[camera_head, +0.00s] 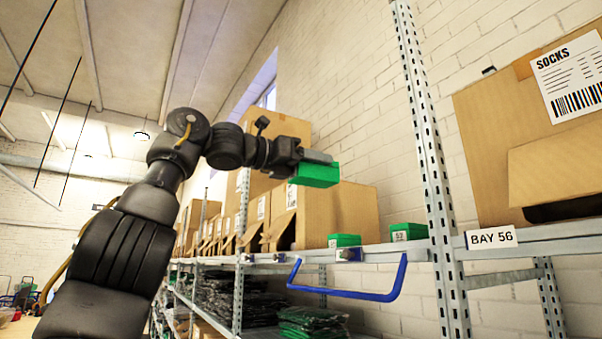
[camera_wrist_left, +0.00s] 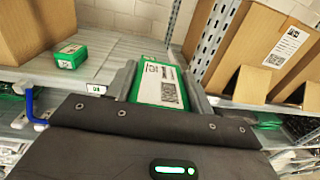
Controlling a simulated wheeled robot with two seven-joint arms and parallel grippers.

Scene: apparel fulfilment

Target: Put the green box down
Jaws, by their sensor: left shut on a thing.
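My left gripper (camera_head: 318,158) is shut on a green box (camera_head: 315,175) and holds it in the air, higher than the shelf board, in the head view. In the left wrist view the held green box (camera_wrist_left: 160,83) shows a white label between the two fingers. Another green box (camera_head: 344,240) sits on the shelf below and right of the held one, and a green box labelled 52 (camera_head: 408,232) sits farther right. My right gripper is not in view.
Open cardboard cartons (camera_head: 335,212) stand on the shelf to the left of the green boxes. A blue bar (camera_head: 350,295) juts out below the shelf edge. A perforated upright (camera_head: 428,170) and a SOCKS carton (camera_head: 500,140) stand at right. Bare shelf board (camera_wrist_left: 118,52) shows beside the cartons.

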